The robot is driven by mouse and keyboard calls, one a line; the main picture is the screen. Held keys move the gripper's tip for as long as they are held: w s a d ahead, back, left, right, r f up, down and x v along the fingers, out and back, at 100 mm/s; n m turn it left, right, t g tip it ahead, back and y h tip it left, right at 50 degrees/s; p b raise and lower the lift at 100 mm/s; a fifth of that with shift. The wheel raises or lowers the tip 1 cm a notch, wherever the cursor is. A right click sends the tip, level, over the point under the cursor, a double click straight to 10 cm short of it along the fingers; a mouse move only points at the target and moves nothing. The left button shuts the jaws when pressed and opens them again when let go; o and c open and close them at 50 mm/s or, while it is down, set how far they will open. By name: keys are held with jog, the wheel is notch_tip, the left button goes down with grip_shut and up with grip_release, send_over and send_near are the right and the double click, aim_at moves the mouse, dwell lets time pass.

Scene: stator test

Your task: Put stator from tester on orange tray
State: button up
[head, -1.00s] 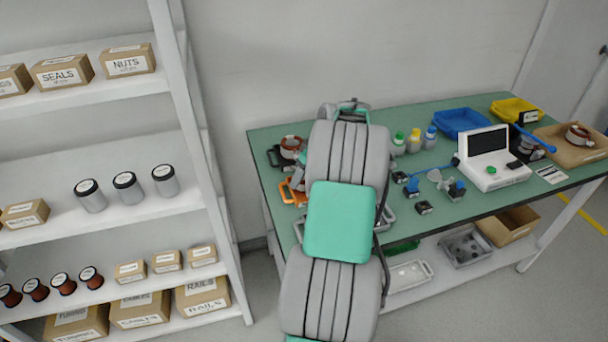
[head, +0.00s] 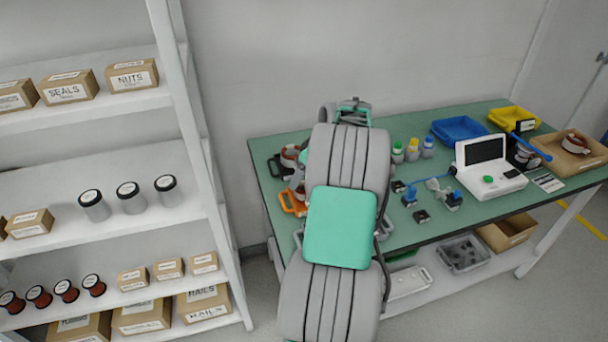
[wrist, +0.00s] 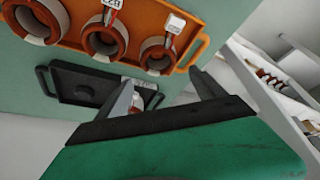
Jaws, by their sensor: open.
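The orange tray (wrist: 186,17) carries several copper-and-grey ring stators, such as one stator (wrist: 158,54) in the wrist view. In the head view its orange edge (head: 291,205) shows left of my arm, which hides the rest. My gripper (wrist: 163,93) is open, with its fingers apart over the black tray's right end and the table edge. No stator is visibly gripped. The white tester (head: 490,172) with a dark screen stands on the right of the table. A dark fixture with a blue lever (head: 530,147) is beside it; whether it holds a stator is unclear.
A black tray (wrist: 62,97) lies beside the orange one; a finger partly hides a small reddish part in it. A brown tray (head: 590,160) with a ring stator is far right. Blue (head: 460,129) and yellow (head: 513,116) bins stand behind. White shelves (head: 185,130) stand left.

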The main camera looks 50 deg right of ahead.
jog(key=o, duration=0.3)
jog(key=v, duration=0.7)
jog(key=shift+s+r, duration=0.15)
jog(key=shift+r, duration=0.2)
jog(key=shift+d, duration=0.1)
